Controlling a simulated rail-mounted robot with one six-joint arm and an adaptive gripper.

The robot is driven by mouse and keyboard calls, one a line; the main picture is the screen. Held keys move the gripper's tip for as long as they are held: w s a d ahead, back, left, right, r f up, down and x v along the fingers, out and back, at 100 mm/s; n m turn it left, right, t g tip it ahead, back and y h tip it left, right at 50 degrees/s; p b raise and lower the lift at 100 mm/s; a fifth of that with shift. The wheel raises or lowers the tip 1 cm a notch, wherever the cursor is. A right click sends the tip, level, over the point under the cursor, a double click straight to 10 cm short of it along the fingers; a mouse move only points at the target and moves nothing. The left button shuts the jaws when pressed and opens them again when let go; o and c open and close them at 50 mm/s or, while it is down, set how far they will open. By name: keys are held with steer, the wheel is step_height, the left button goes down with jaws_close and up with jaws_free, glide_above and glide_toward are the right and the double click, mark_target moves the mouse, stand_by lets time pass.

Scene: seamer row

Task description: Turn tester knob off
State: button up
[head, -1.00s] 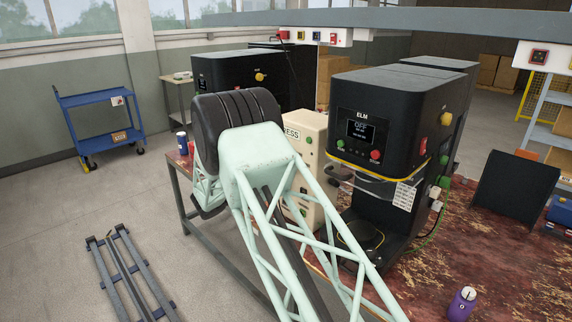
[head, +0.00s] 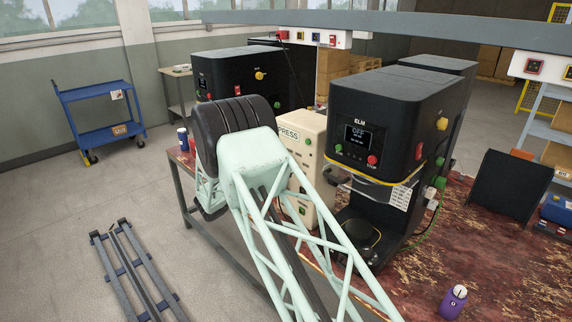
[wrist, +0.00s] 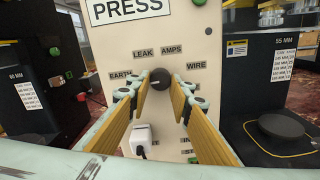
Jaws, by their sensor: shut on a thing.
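The tester is a cream box (head: 312,125) with a "PRESS" sign, partly behind my arm in the head view. In the wrist view its front panel (wrist: 115,55) fills the middle. A dark round knob (wrist: 161,77) sits on the panel among the labels EARTH, LEAK, AMPS and WIRE; lower labels are partly hidden by my fingers. My gripper (wrist: 160,92) points straight at the panel, with its yellow-brown fingers either side of the knob, shut on it. I cannot read which way the knob points. My gripper is hidden behind the arm in the head view.
A white plug (wrist: 140,135) with a cable sits low on the tester panel. The black ELM machine (head: 385,110) stands close on the right. Another black machine (head: 235,75) stands behind on the left.

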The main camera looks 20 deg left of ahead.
steer(key=n+p, duration=0.3)
steer(key=n, duration=0.2)
steer(key=shift+d+n, duration=0.15)
steer(key=shift+n, duration=0.25)
stand_by(0.3)
steer(key=o, duration=0.8)
steer(key=shift+o, duration=0.2)
steer(key=shift+s, duration=0.2)
steer(key=v, duration=1.1)
steer(key=shift+s+a, duration=0.25)
steer(key=shift+s, duration=0.05)
